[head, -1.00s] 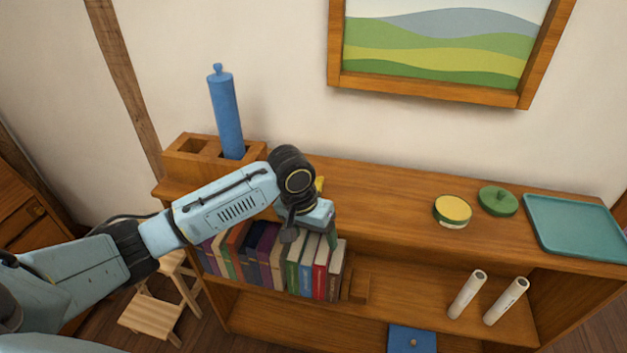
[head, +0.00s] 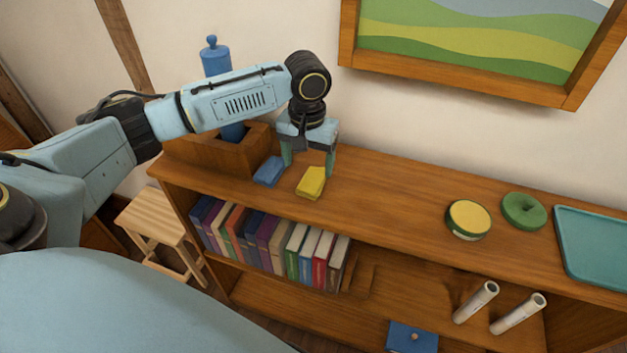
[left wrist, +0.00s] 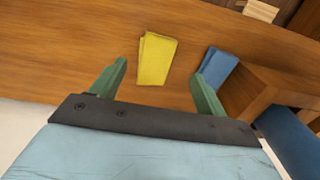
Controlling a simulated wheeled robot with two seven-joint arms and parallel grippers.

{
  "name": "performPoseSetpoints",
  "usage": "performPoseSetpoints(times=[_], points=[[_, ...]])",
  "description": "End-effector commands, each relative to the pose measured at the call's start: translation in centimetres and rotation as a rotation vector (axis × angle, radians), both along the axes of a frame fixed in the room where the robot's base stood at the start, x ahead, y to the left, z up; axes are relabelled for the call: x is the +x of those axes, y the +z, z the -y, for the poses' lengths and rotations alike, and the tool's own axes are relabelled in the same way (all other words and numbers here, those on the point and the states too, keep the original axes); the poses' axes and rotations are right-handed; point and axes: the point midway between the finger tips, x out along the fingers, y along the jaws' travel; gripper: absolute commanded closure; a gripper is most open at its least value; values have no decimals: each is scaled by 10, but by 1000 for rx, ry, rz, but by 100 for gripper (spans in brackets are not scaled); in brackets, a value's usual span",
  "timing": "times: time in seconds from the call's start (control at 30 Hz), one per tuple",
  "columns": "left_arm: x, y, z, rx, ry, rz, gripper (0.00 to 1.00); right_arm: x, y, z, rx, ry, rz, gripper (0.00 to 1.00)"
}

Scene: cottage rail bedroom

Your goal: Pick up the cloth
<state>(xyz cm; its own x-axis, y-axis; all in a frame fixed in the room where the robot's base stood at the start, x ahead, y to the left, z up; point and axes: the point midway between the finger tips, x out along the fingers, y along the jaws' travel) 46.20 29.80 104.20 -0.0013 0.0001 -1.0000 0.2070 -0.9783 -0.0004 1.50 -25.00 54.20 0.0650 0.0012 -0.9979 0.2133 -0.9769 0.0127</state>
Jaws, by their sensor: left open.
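A yellow folded cloth (head: 311,182) lies flat on the top of the wooden shelf unit. A blue folded cloth (head: 269,171) lies just left of it. My left gripper (head: 309,164) is open and points down, above and just behind the yellow cloth, holding nothing. In the left wrist view the yellow cloth (left wrist: 156,59) shows between the green fingers (left wrist: 158,70), beyond the palm. The blue cloth (left wrist: 220,67) is beside the right finger there, partly hidden by it. My right gripper is not in view.
A wooden box (head: 215,155) with a blue cylinder (head: 216,62) in it stands left of the cloths. A round yellow-topped tin (head: 468,219), a green lid (head: 524,210) and a teal tray (head: 597,245) are to the right. Between cloths and tin the top is clear.

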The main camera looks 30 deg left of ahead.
Motion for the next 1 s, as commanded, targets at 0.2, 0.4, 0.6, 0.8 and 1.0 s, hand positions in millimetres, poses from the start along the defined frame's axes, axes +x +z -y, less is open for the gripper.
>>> performPoseSetpoints(times=[0.2,0.4,0.6,0.8,1.0], points=[[3,-17,2,0,-2,-1,25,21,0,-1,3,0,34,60],[9,-47,4,1,-1,-1,25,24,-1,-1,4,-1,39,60],[9,-58,4,0,-2,2,25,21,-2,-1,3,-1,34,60],[9,-57,4,0,-2,2,31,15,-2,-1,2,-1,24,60],[9,-57,4,0,-2,2,57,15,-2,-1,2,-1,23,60]])
